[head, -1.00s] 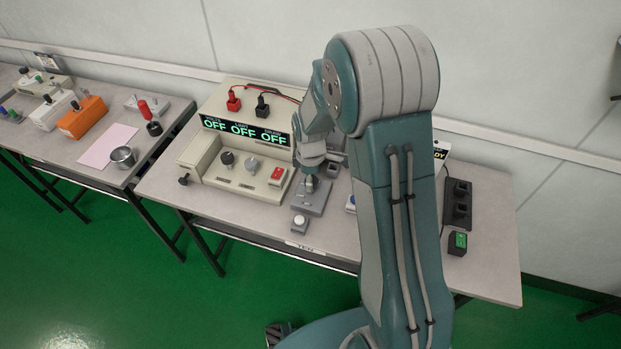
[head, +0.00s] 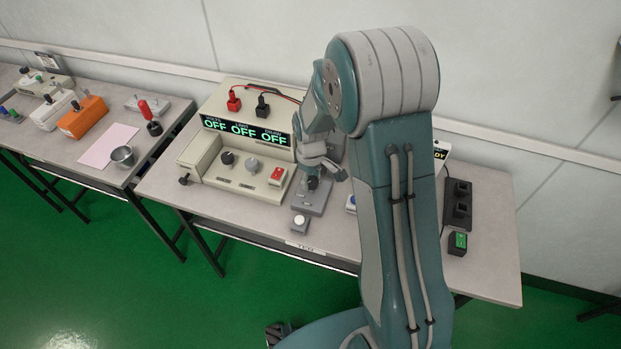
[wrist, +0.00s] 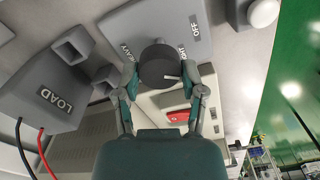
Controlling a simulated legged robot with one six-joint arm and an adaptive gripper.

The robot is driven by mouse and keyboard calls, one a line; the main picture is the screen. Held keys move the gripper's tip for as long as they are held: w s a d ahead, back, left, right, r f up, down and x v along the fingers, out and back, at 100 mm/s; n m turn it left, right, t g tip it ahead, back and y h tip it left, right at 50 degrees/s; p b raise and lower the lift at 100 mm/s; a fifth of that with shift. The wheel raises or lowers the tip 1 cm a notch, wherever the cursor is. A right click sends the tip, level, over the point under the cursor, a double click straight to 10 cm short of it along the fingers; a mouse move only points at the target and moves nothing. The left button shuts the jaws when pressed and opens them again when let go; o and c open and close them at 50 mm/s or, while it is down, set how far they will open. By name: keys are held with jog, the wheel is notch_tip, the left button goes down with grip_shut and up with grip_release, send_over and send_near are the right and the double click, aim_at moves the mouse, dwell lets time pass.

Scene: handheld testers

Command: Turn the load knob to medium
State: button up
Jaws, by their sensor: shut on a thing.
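The load knob (wrist: 158,66) is dark and round, on a grey plate (wrist: 125,22) with the words OFF, LIGHT and HEAVY around it. Its medium mark does not show. My gripper (wrist: 160,82) is shut on the knob, with one finger on each side. A short pale line shows on the knob's lower right in the wrist view. In the head view the dark knob (head: 312,183) shows under my wrist, and the grey plate (head: 309,205) lies on the table. A grey box marked LOAD (wrist: 45,95) stands beside the plate in the wrist view.
A beige supply (head: 235,190) with three OFF displays and a red switch (head: 277,175) stands left of my gripper. A small box with a white button (head: 300,222) sits in front of the plate. A black socket strip (head: 460,203) lies at the right.

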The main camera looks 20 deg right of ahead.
jog(key=m, duration=0.4)
jog(key=shift+f+m, duration=0.1)
jog(key=shift+m, duration=0.2)
jog(key=m, duration=0.4)
jog(key=shift+d+m, duration=0.1)
jog(key=shift+m, duration=0.2)
jog(key=m, duration=0.4)
jog(key=shift+s+m, duration=0.1)
jog(key=shift+m, duration=2.1)
jog(key=o, duration=1.1)
jog(key=shift+o, duration=0.2)
